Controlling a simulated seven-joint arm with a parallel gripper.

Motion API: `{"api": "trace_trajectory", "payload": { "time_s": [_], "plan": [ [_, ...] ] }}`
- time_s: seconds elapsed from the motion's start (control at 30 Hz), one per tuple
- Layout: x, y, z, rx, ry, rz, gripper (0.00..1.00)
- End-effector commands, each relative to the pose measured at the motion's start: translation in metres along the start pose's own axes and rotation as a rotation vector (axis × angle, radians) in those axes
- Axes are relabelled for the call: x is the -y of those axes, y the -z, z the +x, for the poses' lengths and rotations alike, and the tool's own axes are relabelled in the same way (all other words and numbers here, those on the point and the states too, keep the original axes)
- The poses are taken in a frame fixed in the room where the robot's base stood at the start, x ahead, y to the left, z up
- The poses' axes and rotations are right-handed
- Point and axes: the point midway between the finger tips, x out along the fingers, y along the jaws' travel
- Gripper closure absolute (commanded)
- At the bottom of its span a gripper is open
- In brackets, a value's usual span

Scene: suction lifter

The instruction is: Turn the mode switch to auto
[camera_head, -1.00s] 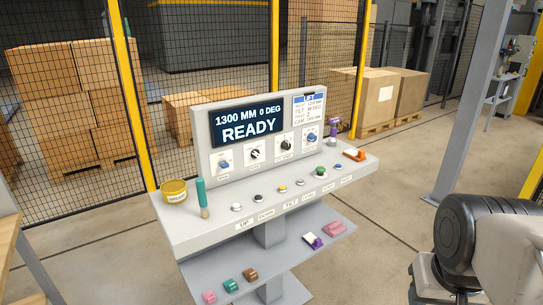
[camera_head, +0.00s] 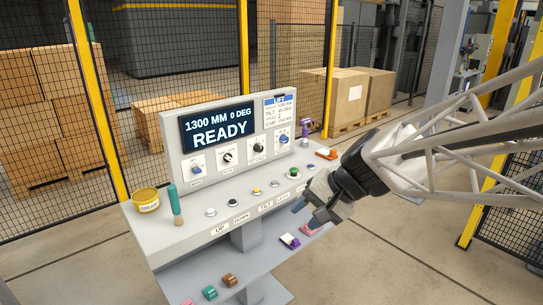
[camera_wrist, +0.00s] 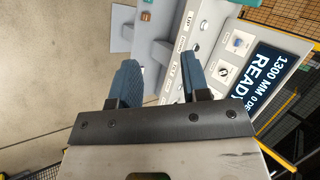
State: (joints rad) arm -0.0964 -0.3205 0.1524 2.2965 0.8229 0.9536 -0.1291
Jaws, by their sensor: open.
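The control console has an upright panel (camera_head: 240,130) with a row of rotary switches. From left they are a blue switch (camera_head: 198,168), a black-and-white knob (camera_head: 227,157), a black knob (camera_head: 258,148) and another blue switch (camera_head: 283,139). Their labels are too small to read, so I cannot tell which is the mode switch. The display (camera_head: 217,128) reads "1300 MM 0 DEG READY". My gripper (camera_head: 308,212) is open and empty, at the console's right front, apart from the switches. In the wrist view its blue fingers (camera_wrist: 163,85) stand apart, with the tilted panel to the right.
The sloped desk (camera_head: 185,232) bears several push buttons, a yellow tin (camera_head: 146,200), a teal-handled tool (camera_head: 174,204) and an orange object (camera_head: 326,154). Small coloured blocks lie on the lower shelf (camera_head: 205,275). Mesh fencing stands behind. The floor in front is clear.

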Motion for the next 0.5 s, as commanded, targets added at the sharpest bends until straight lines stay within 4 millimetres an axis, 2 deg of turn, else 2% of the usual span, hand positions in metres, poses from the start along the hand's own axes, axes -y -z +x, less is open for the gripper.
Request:
{"api": "trace_trajectory", "payload": {
  "time_s": [0.2, 0.5],
  "plan": [
    [0.043, 0.043, 0.032, 0.027, 0.166, 0.101, 0.57],
    [0.096, 0.106, 0.077, 0.042, 0.386, 0.255, 0.57]
  ]
}}
